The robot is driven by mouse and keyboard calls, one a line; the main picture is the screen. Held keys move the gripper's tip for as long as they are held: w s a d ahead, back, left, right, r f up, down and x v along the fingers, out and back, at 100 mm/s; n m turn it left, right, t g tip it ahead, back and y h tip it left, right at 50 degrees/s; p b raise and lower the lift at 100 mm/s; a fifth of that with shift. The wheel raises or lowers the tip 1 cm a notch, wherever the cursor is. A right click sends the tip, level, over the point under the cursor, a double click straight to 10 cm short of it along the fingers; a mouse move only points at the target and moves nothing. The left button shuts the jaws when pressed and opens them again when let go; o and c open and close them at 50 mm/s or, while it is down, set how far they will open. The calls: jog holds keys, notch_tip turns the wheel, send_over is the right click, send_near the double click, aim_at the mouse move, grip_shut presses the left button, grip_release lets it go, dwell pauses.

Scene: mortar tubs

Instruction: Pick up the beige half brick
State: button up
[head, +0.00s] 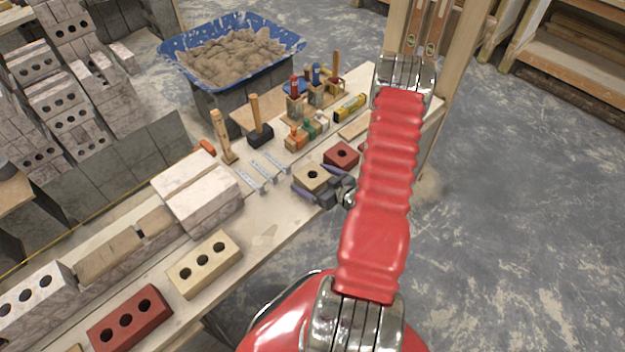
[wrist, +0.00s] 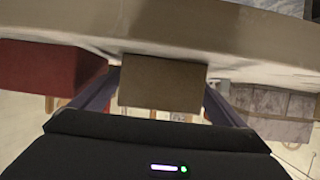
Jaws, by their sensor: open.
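The beige half brick (head: 313,175), with one dark hole in its top, sits on the bench near its front edge. In the wrist view its plain face (wrist: 162,84) shows between my two fingers. My gripper (head: 319,183) is open, with one finger on either side of the brick. Whether the fingers touch it I cannot tell; the wrist view shows small gaps. The lower part of the brick is partly hidden by the gripper in the head view.
A red half brick (head: 341,154) sits close beside the beige one, and it also shows in the wrist view (wrist: 50,68). Metal strips (head: 268,168) lie to the left. A longer beige brick (head: 205,263) and a red brick (head: 130,318) stand nearer. A blue mortar tub (head: 285,52) is behind.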

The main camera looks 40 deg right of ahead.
aim_at(313, 174)
jog(key=shift+c, duration=0.4)
jog(key=c, duration=1.8)
jog(key=shift+o, duration=0.2)
jog(key=shift+r, duration=0.15)
jog(key=shift+r, duration=4.9)
